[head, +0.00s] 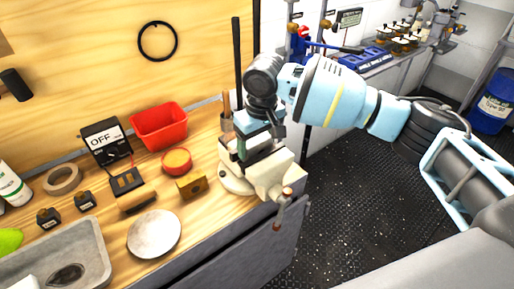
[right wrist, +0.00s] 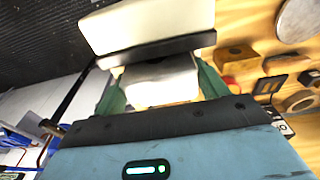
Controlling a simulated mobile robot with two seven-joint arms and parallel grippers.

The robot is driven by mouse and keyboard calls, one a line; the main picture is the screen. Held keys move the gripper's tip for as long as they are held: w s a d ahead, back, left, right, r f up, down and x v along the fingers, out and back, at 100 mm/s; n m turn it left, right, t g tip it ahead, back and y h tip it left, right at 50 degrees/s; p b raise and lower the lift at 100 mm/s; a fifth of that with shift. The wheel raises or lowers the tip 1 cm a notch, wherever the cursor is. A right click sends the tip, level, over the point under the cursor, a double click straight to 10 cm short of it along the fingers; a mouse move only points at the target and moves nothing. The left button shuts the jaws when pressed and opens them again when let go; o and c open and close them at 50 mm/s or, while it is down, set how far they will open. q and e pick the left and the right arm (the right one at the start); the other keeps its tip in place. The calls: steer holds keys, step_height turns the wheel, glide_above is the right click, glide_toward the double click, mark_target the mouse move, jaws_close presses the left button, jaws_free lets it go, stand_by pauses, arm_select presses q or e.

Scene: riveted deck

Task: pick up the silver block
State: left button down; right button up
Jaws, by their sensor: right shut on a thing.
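My right gripper (head: 256,136) points down over the cream bench vise (head: 276,173) at the right end of the wooden bench. In the right wrist view its two green fingers are shut on the silver block (right wrist: 160,84), one finger on each side. The block is right beside the dark jaw of the vise (right wrist: 150,24); I cannot tell whether it touches the jaw. In the head view the block is hidden by my gripper and the vise. My left gripper is not in view.
On the bench left of the vise are a brass block (head: 191,187), a round silver plate (head: 154,233), a red-rimmed round dish (head: 177,161) and a red bin (head: 160,126). A metal sink tray (head: 84,247) lies front left. The dark floor (head: 345,210) right of the bench is clear.

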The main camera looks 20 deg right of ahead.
mark_target(257, 140)
steer(key=shift+c, duration=1.1)
steer(key=shift+r, duration=0.1)
step_height(257, 140, up, 10)
